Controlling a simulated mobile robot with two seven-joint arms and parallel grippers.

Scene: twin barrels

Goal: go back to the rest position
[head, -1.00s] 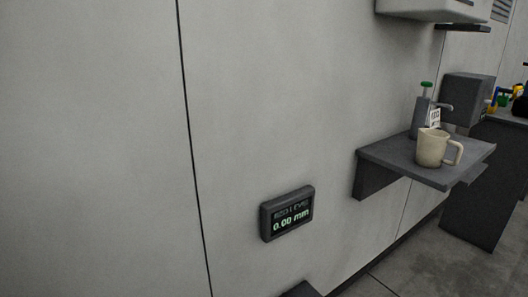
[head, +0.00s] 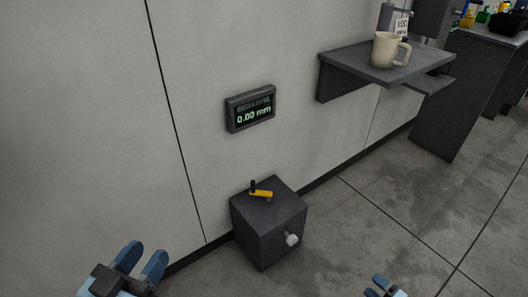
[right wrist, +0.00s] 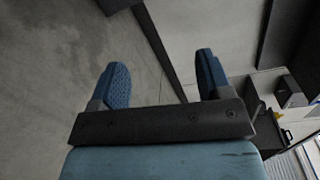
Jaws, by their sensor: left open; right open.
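My left gripper (head: 141,262) is at the lower left of the head view, open and empty, in front of the wall. My right gripper (head: 384,287) shows at the bottom edge of the head view, right of centre, with its lower part cut off. In the right wrist view its two blue fingers (right wrist: 160,82) stand wide apart with nothing between them. Neither gripper touches anything that I can see.
A dark box (head: 268,225) with a yellow lever (head: 262,193) and a pale knob (head: 292,240) stands against the wall. A display (head: 250,108) reads 0.00 mm. A shelf (head: 350,72) holds a beige jug (head: 388,50). The floor (head: 400,220) at right is clear.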

